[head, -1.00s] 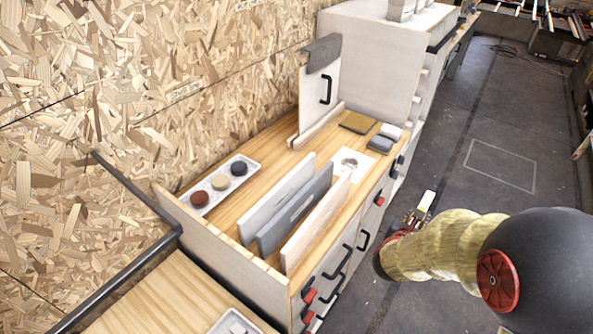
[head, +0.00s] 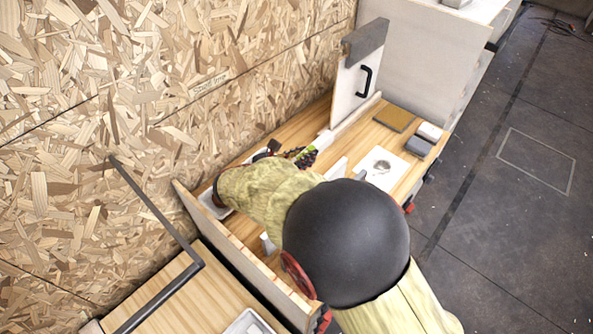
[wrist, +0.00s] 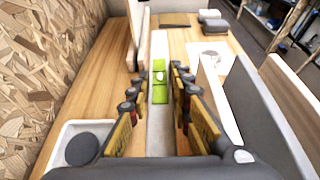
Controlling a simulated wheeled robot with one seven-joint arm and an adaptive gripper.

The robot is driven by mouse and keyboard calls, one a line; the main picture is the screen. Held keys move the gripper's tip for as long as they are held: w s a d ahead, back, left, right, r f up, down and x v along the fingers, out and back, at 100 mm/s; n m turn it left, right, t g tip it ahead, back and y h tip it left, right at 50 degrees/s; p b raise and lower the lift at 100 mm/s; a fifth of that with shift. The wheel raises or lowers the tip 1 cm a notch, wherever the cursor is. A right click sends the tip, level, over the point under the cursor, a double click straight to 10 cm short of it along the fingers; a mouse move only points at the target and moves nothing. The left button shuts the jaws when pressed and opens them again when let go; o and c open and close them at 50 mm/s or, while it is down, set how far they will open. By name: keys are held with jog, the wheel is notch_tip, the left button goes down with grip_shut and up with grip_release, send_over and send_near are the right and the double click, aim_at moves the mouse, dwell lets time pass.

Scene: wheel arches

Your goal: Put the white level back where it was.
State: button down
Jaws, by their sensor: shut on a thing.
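The white level (wrist: 160,112) is a pale bar with a bright green vial window. In the wrist view it lies lengthwise between the finger pads of my gripper (wrist: 159,84), which is shut on it. In the head view my gripper (head: 298,156) is over the back part of the wooden worktop, near the wall, and my arm covers much of the scene. A bit of green shows at the fingers there, but most of the level is hidden. I cannot tell whether the level touches the worktop.
Upright boards (wrist: 262,115) stand close on the right in the wrist view. A white tray (wrist: 52,150) with a dark disc is at lower left. Ahead stands an upright panel with a black handle (head: 364,80). Sanding blocks (head: 418,146) and a white plate (head: 379,168) lie beyond.

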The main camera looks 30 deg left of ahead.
jog(key=shift+a+f, duration=0.25)
jog(key=shift+a, duration=0.3)
jog(key=shift+a+f, duration=0.15)
jog(key=shift+f, duration=0.1)
notch_tip(320, 180, down, 9)
jog(key=b, duration=0.3)
jog(key=shift+f, duration=0.1)
jog(key=shift+f, duration=0.15)
jog(key=c, duration=1.6)
grip_release()
jog(key=shift+s+r, duration=0.15)
jog(key=shift+r, duration=0.05)
jog(key=shift+p+v, duration=0.95)
jog(key=shift+v, duration=2.6)
